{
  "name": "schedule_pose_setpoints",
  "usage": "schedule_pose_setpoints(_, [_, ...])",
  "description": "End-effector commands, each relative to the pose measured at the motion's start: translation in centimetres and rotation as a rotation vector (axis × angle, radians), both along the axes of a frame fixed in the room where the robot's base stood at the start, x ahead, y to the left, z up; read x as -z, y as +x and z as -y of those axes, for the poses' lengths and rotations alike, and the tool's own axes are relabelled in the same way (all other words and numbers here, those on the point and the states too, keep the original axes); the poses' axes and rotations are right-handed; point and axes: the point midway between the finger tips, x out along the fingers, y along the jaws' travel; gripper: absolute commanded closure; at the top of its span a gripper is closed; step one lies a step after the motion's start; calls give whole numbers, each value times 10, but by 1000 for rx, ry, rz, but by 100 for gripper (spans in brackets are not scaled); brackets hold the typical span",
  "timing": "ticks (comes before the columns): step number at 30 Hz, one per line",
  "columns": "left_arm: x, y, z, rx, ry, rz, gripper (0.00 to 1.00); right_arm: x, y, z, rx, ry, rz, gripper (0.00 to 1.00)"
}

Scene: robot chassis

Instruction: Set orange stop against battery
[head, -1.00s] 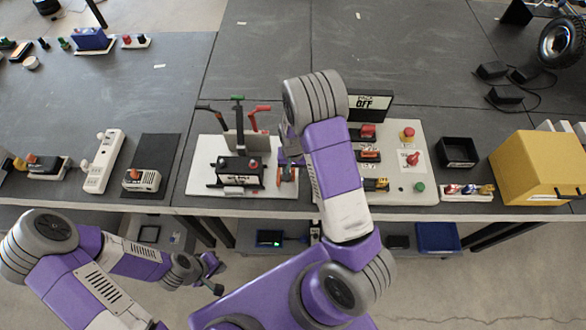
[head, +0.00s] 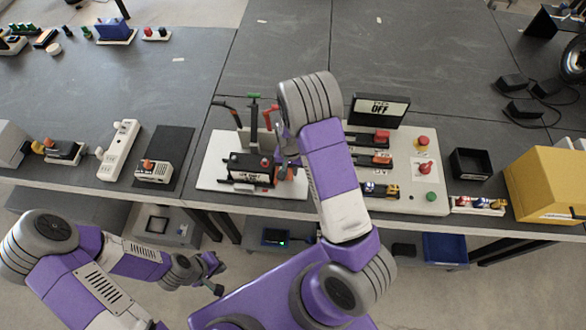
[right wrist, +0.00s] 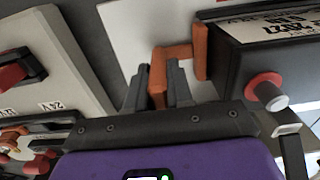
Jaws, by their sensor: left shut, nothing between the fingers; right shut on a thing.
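The black battery (head: 250,168) sits on a white board (head: 208,175) at the table's front edge. In the right wrist view, its dark side and label (right wrist: 280,28) and a red terminal (right wrist: 262,88) show at the right. The orange stop (right wrist: 182,52) is an angular piece left of the battery. My right gripper (right wrist: 157,82) is shut on one leg of it; its other leg stands close beside the battery, contact unclear. In the head view my right gripper (head: 288,160) is partly hidden by its arm. My left gripper (head: 212,268) is shut and empty, in front of the table.
Upright levers with green and red handles (head: 254,110) stand behind the battery. A switch panel (head: 432,190) and a display sign (head: 380,108) are right of the arm. A yellow box (head: 545,185) stands far right. The table behind is mostly clear.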

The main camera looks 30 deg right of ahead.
Motion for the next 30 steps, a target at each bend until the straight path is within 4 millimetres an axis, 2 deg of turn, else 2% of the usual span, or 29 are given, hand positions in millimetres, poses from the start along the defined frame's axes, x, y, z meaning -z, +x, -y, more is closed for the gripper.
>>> schedule_pose_setpoints(8, [0,0,0,1,0,0,100,-1,3,-3,7,4,9,100])
schedule_pose_setpoints(9, [0,0,0,1,0,0,100,-1,3,-3,6,4,9,76])
schedule_pose_setpoints(13, [0,0,0,1,0,0,100,-1,3,-3,6,4,8,57])
schedule_pose_setpoints(23, [-1,0,0,0,0,0,100,-4,2,-1,7,3,7,57])
schedule_pose_setpoints(30, [-6,0,0,0,0,0,100,-42,3,-2,4,2,10,57])
